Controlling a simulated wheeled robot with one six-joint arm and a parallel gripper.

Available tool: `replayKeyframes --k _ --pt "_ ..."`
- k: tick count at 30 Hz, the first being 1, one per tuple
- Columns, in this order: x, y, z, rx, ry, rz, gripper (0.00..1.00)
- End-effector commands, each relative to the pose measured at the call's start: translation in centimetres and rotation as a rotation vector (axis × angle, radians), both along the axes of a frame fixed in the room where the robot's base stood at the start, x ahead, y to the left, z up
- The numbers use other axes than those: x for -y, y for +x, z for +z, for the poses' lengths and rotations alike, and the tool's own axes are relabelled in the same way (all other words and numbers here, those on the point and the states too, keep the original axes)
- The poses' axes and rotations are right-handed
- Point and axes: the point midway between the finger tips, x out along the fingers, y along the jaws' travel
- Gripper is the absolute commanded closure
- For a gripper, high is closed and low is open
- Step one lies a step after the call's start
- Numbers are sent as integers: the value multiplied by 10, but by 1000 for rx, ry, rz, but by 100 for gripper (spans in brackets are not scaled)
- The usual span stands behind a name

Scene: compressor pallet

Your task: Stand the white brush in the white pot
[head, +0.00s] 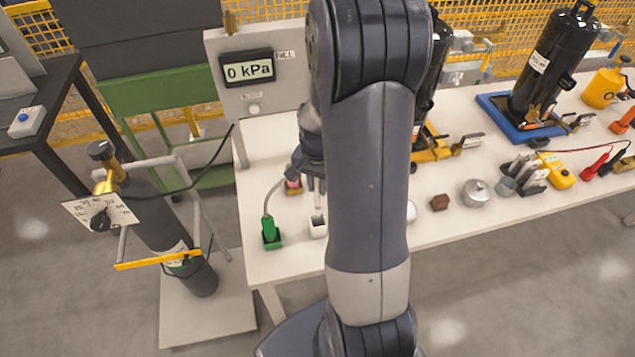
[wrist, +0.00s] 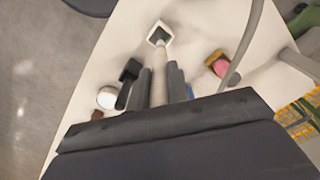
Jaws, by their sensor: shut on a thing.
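My gripper (wrist: 158,84) is shut on the white brush (wrist: 159,72), a pale stick held between its two dark fingers. In the wrist view the brush's far end lines up with the mouth of the square white pot (wrist: 160,34). I cannot tell whether the end is inside the mouth or just above it. In the head view the white pot (head: 318,228) stands near the table's front left edge. My gripper (head: 314,180) is just behind and above it, pointing down, partly covered by my arm.
A green pot with a green brush (head: 271,230) stands left of the white pot. A brownish pot with a pink thing (head: 293,187) is behind it. A dark square pot (wrist: 131,69) and a round white thing (wrist: 107,98) are close in the wrist view. The table's front edge is near.

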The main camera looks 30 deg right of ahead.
Motion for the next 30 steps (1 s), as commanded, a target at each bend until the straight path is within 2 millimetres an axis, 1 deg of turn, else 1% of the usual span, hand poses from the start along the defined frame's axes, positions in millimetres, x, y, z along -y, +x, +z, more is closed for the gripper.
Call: replayKeyframes --k 1,30 --pt "0 0 -8 0 0 0 100" --pt "0 0 -86 0 0 0 100"
